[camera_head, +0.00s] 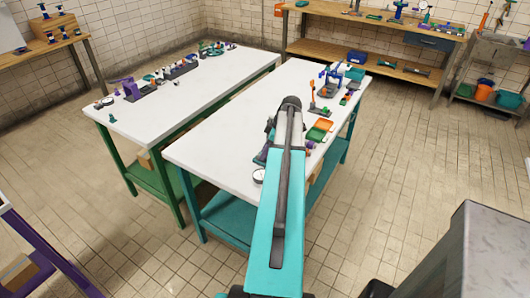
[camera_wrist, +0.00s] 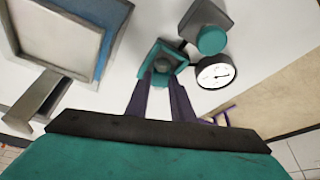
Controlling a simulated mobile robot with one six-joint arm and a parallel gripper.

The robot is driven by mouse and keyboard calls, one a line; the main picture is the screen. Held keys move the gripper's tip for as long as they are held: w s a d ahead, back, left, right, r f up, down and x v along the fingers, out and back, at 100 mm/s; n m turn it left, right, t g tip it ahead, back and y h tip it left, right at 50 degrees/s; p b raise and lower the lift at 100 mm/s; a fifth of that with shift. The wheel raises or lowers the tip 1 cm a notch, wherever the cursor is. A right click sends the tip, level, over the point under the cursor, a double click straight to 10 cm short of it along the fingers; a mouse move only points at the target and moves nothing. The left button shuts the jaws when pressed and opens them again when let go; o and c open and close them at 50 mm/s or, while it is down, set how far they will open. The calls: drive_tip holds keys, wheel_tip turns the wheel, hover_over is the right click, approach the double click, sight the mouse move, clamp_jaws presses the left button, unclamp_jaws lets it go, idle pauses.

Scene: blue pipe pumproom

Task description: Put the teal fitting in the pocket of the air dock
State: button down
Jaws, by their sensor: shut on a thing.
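In the wrist view my gripper (camera_wrist: 162,76) points at the white tabletop, its two dark purple fingers close together. They are shut on a small teal piece, taken as the teal fitting (camera_wrist: 160,80), mostly hidden between the fingertips. Around and just beyond the tips is a square teal frame with a dark inside (camera_wrist: 168,50), which looks like the pocket of the air dock. I cannot tell whether the fitting is inside it or above it. Beside it are a grey block with a teal round cap (camera_wrist: 211,40) and a white dial gauge (camera_wrist: 216,73). My arm hides the gripper in the head view.
The gauge also shows at the near edge of the white table (camera_head: 259,176). A grey-framed panel (camera_wrist: 70,40) is at the wrist view's upper left. Orange and green trays (camera_head: 320,130) and small parts lie right of my arm. The table's left part is clear.

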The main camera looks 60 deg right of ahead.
drive_tip(key=shift+f, duration=0.1)
drive_tip(key=c, duration=1.5)
unclamp_jaws()
drive_tip(key=shift+c, duration=0.2)
drive_tip(key=shift+s+r, duration=0.1)
drive_tip(key=shift+r, duration=0.1)
drive_tip(key=b+v, duration=0.3)
drive_tip(key=v, duration=0.9)
